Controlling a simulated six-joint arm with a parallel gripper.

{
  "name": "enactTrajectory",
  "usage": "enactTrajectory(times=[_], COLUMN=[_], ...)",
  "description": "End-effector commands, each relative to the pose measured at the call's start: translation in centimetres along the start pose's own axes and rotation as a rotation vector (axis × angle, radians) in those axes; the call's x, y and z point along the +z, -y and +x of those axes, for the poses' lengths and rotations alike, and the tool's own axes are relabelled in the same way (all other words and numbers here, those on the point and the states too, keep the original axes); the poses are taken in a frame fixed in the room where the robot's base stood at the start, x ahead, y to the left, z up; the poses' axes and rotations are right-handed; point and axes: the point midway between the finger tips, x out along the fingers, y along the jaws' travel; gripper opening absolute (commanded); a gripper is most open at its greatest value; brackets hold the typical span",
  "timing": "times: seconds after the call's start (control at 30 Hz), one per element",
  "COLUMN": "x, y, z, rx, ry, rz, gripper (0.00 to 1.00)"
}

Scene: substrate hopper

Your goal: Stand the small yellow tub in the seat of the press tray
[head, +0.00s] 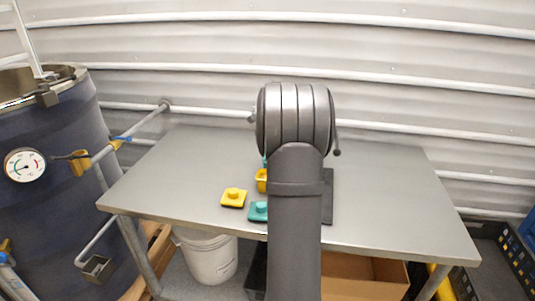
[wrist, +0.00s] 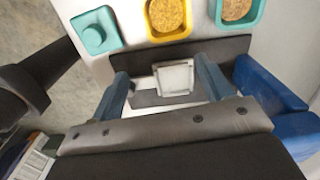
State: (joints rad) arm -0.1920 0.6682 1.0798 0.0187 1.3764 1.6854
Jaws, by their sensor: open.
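The small yellow tub (wrist: 150,32), filled with brown grainy stuff, stands at the top middle of the wrist view. In the head view only its left part (head: 261,184) shows beside my arm. The press tray shows as a dark slab (wrist: 145,56) in the wrist view, with a pale square (wrist: 174,79) that looks like its seat. In the head view a dark edge of the tray (head: 328,205) shows right of my arm. My gripper (wrist: 163,72) is open and empty, its fingers either side of the pale square. My arm hides the gripper in the head view.
A teal tub (wrist: 221,18), also filled, stands beside the yellow one. A teal lid (head: 258,213) and a yellow lid (head: 233,198) lie left of my arm. A blue block (wrist: 268,85) is right of my fingers. The table's right side (head: 395,195) is clear.

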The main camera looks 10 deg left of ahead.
Motion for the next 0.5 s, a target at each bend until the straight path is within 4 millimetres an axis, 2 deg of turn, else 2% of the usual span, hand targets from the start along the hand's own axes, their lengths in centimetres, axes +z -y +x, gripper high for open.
enactTrajectory(times=[0.03,0.1,0.2,0.37,0.5], x=[1.5,2.8,3.8,4.0,4.0], y=[0.8,1.5,2.1,2.2,2.1], z=[0.6,1.0,1.3,2.0,3.4], rx=[0.007,0.011,0.014,0.016,0.017], ry=[-0.006,-0.014,-0.02,-0.022,-0.021], rz=[0.013,0.036,0.056,0.064,0.063], gripper=[0.73,0.73,0.73,0.73,0.73])
